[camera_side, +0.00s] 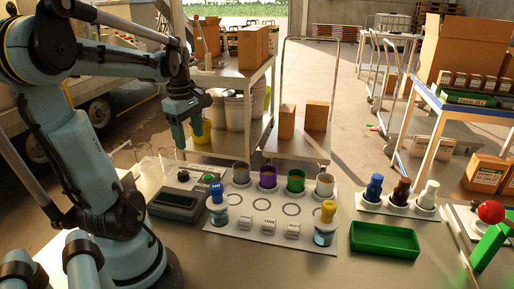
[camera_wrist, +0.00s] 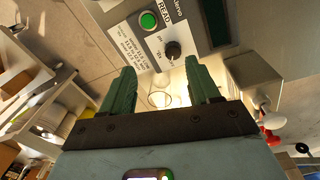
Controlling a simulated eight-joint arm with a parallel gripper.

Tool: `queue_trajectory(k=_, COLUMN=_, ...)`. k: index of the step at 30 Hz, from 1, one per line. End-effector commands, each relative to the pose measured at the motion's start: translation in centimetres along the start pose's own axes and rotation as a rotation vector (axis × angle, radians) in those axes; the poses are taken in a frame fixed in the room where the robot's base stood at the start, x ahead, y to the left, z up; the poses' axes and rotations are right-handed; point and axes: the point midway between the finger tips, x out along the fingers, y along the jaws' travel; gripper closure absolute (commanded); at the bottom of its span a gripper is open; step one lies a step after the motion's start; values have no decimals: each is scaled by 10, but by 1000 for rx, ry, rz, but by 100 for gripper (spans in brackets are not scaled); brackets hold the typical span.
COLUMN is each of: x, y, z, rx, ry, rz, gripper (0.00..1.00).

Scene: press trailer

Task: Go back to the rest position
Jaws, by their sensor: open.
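My gripper (camera_side: 188,138) hangs pointing down above the bench in the side view, over the grey reader box and clear glassware at the left. In the wrist view its two green fingers (camera_wrist: 161,78) are spread apart with nothing held between them. The grey reader box (camera_side: 178,204) has a dark display. In the wrist view its panel (camera_wrist: 157,42) shows a green button (camera_wrist: 149,20) and a black knob (camera_wrist: 173,50) beyond the fingertips. A clear glass (camera_wrist: 160,98) is seen between the fingers, below them and apart.
A white rack (camera_side: 262,232) holds several coloured cups and two capped bottles. Another white holder (camera_side: 398,208) carries blue, brown and white bottles. A green tray (camera_side: 384,240) lies at the front right, near a red ball-shaped button (camera_side: 491,211). Carts and cardboard boxes stand behind the bench.

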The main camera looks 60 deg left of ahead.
Motion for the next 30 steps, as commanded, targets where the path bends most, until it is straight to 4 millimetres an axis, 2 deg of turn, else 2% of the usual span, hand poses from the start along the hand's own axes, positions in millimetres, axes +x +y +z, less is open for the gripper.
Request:
queue_trajectory(k=1, x=0, y=3, z=23, rx=146, ry=7, rz=35, gripper=39)
queue_trajectory(k=8, x=3, y=3, z=120, rx=883, ry=73, rz=235, gripper=39)
queue_trajectory(k=12, x=5, y=-10, z=175, rx=1317, ry=132, rz=369, gripper=39)
queue_trajectory(k=15, x=7, y=-23, z=208, rx=1590, ry=181, rz=463, gripper=39)
queue_trajectory(k=18, x=8, y=-35, z=232, rx=1797, ry=227, rz=542, gripper=39)
queue_trajectory(k=21, x=8, y=-44, z=247, rx=1932, ry=263, rz=597, gripper=39)
queue_trajectory(k=25, x=8, y=-49, z=256, rx=2008, ry=286, rz=629, gripper=39)
queue_trajectory(k=30, x=8, y=-49, z=256, rx=2008, ry=286, rz=629, gripper=39)
